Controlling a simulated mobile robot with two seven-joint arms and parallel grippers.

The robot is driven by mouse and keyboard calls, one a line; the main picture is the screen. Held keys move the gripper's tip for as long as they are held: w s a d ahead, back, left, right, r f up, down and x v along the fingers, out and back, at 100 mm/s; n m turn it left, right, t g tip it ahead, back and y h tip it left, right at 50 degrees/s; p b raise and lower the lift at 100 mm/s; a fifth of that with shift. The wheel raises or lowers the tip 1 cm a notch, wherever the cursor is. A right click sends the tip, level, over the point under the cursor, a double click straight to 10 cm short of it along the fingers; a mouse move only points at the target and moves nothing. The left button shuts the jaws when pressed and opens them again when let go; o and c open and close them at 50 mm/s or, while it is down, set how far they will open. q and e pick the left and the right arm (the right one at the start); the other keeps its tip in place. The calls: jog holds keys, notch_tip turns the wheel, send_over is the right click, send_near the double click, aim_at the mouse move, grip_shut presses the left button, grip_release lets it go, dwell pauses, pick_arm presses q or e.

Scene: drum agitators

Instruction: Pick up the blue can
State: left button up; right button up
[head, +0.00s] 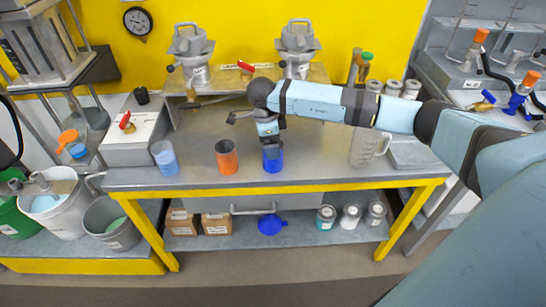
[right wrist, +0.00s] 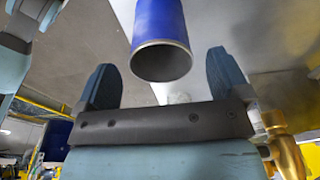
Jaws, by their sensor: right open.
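The blue can (head: 273,160) stands upright on the grey workbench (head: 200,180), near its front edge, to the right of an orange can. My right gripper (head: 271,142) is directly at the can's top in the head view. In the right wrist view, the blue can (right wrist: 161,30) shows with its round grey-rimmed end between the two fingers of my right gripper (right wrist: 163,72). The fingers are spread, with gaps on both sides of the can. Whether a finger touches it I cannot tell. My left gripper is not in view.
The orange can (head: 227,158) and a light blue cup (head: 164,157) stand to the left on the bench. A clear jug (head: 362,148) stands to the right. Two metal vessels (head: 191,55) are behind. The bench front between the blue can and the jug is clear.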

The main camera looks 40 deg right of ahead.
jog(key=f, duration=0.4)
jog(key=shift+s+d, duration=0.1)
jog(key=shift+d, duration=0.25)
jog(key=c, duration=1)
